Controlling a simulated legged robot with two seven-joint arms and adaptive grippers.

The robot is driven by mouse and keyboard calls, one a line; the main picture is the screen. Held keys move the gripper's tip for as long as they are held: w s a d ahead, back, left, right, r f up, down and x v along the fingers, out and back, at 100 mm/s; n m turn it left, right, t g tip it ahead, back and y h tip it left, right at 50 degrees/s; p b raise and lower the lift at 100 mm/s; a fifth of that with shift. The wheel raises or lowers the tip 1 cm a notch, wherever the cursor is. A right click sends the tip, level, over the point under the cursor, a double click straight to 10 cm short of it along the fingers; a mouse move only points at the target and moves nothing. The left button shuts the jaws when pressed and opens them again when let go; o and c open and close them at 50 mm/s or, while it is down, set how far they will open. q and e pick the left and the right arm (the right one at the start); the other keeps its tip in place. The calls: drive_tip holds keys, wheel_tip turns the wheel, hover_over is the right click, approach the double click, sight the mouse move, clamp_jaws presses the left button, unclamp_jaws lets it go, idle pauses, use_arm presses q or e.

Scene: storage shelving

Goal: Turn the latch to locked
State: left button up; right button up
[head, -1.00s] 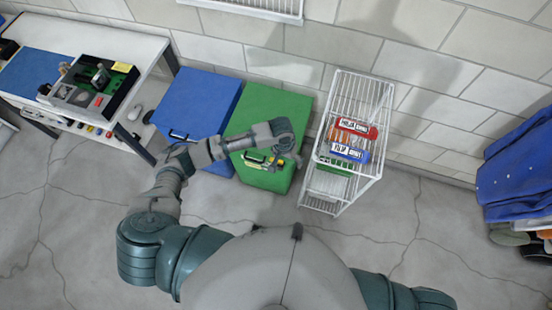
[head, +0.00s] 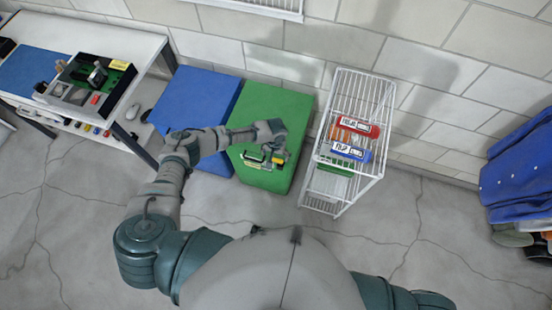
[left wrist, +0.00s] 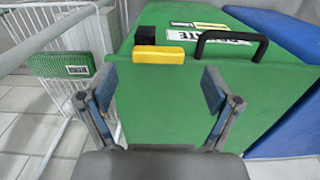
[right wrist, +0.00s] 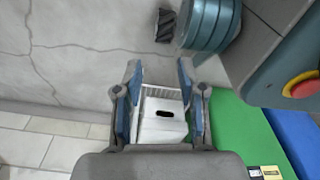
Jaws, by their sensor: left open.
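The latch is a yellow block (left wrist: 158,54) with a black part beside it, on the green bin (left wrist: 165,110). In the left wrist view it lies crosswise ahead of my left gripper (left wrist: 161,86), near the gap between the fingertips. The fingers are open, with nothing between them, and appear short of the latch. In the head view my left gripper (head: 276,146) is over the green bin, and the yellow latch (head: 279,158) shows partly beside it. A black handle (left wrist: 230,42) stands right of the latch, beside a partly covered white label. My right gripper (right wrist: 160,95) is open and empty.
A blue bin (head: 198,95) stands left of the green one. A white wire rack (head: 345,95) with red, blue and green packs stands to its right. A workbench (head: 120,45) is at the left; blue cloth (head: 518,170) hangs far right. Floor between is clear.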

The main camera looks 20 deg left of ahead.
sight(276, 159)
use_arm(q)
drive_tip(key=shift+d+f+b, duration=0.1)
drive_tip(key=shift+f+b, duration=0.2)
drive_tip(key=shift+f, duration=1.45)
use_arm(e)
drive_tip(key=shift+w+a+r, duration=0.1)
drive_tip(key=shift+w+r, duration=0.2)
drive_tip(key=shift+w, duration=0.2)
drive_tip(key=shift+w+r, duration=0.25)
drive_tip(key=shift+w, duration=0.25)
use_arm(q)
drive_tip(key=c, duration=1.1)
drive_tip(key=shift+c, duration=0.2)
